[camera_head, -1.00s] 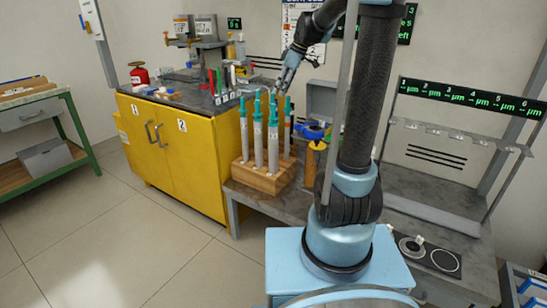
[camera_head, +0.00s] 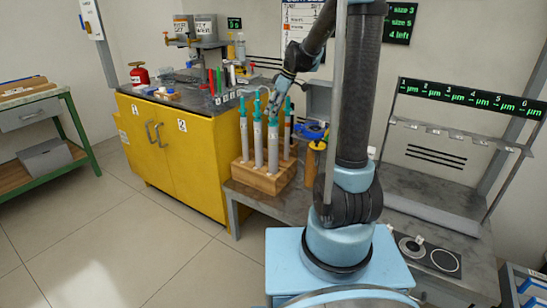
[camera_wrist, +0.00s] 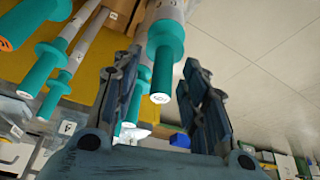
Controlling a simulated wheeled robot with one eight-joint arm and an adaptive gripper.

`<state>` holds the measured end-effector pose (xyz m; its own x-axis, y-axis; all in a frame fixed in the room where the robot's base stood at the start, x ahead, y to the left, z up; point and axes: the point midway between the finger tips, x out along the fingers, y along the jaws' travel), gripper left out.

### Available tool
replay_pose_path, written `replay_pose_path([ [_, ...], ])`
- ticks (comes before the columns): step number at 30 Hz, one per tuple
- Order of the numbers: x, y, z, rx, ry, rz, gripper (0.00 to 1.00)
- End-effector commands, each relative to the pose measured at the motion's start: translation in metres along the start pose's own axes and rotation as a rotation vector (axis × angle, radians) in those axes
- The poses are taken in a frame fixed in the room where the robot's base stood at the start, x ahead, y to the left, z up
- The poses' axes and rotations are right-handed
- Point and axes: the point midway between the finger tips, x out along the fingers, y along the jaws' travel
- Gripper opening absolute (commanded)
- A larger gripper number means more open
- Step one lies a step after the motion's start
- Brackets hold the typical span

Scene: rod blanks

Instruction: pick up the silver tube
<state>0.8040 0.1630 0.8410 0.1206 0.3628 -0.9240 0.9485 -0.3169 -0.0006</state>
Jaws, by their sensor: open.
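Several silver-grey tubes with teal collars stand upright in a wooden block (camera_head: 264,179). The front silver tube (camera_head: 273,150) is near my gripper (camera_head: 274,101), which is above the block among the tube tops. Contact cannot be told. Other teal-capped tubes show to the left, partly hidden by the left finger.
A yellow cabinet (camera_head: 185,160) with bottles and small tools on top stands behind left. A blue and orange item (camera_head: 313,132) is right of the block. A rack with a numbered display (camera_head: 470,98) stands at the right. The floor at left is clear.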

Motion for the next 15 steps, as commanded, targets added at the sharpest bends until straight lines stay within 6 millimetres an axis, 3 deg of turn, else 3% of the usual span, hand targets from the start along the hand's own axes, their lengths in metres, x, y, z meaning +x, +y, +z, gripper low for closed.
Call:
replay_pose_path([
  [6,0.0009,-0.0002,0.0002,0.0,0.0,0.0,0.4],
  [12,0.0008,-0.0002,0.0002,0.001,0.0,0.0,0.0],
  [15,0.0007,-0.0002,0.0002,0.001,0.0,0.0,0.0],
])
